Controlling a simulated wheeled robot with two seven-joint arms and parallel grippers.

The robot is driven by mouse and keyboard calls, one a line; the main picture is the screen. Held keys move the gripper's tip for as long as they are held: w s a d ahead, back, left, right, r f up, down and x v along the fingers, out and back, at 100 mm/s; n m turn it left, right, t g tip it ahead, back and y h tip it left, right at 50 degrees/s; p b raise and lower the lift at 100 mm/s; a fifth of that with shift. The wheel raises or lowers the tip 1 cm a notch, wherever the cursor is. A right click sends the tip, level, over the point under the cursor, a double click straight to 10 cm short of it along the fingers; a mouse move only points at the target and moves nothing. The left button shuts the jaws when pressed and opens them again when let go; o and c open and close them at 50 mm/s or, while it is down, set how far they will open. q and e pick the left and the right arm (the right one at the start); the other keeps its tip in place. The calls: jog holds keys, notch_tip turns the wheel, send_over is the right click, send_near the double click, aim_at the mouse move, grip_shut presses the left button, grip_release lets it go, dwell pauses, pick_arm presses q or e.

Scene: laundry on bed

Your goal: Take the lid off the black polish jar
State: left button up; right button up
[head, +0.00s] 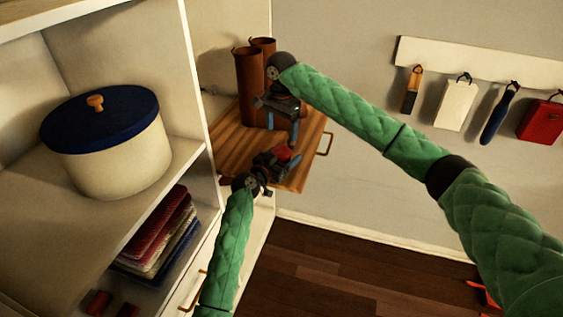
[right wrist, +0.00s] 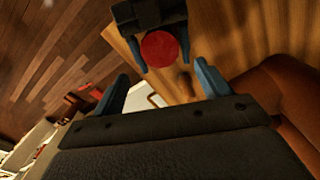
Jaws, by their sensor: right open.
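A round red-topped object (head: 283,153) is at the front of the wooden shelf; its red disc also shows in the right wrist view (right wrist: 160,48). My left gripper (head: 270,165) is around it, with its two blue fingers touching opposite sides of the disc. Whether this is the black polish jar I cannot tell, since its sides are hidden by the gripper; no plainly black jar shows. My right gripper (head: 283,128) is open and empty above and behind the red disc. In the right wrist view its blue fingers (right wrist: 160,88) are wide apart, pointing toward the disc.
Tall brown boots (head: 249,85) stand at the back of the wooden shelf (head: 232,150), close to my right gripper. A white pot with a blue lid (head: 110,155) and folded cloths (head: 160,235) are on the left shelves. Brushes and bags hang from a wall rail (head: 480,62).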

aim_at(281, 151)
pick_arm(q)
grip_shut()
pick_arm(e)
jog(key=shift+r, duration=0.1)
jog(key=shift+a, duration=0.1)
pick_arm(q)
jog(key=shift+r, duration=0.1)
pick_arm(e)
jog(key=shift+s+f, duration=0.1)
jog(key=shift+f, duration=3.95)
jog(key=c, duration=1)
jog(key=n, duration=0.6)
jog(key=shift+n, duration=0.4)
jog(key=o, duration=1.1)
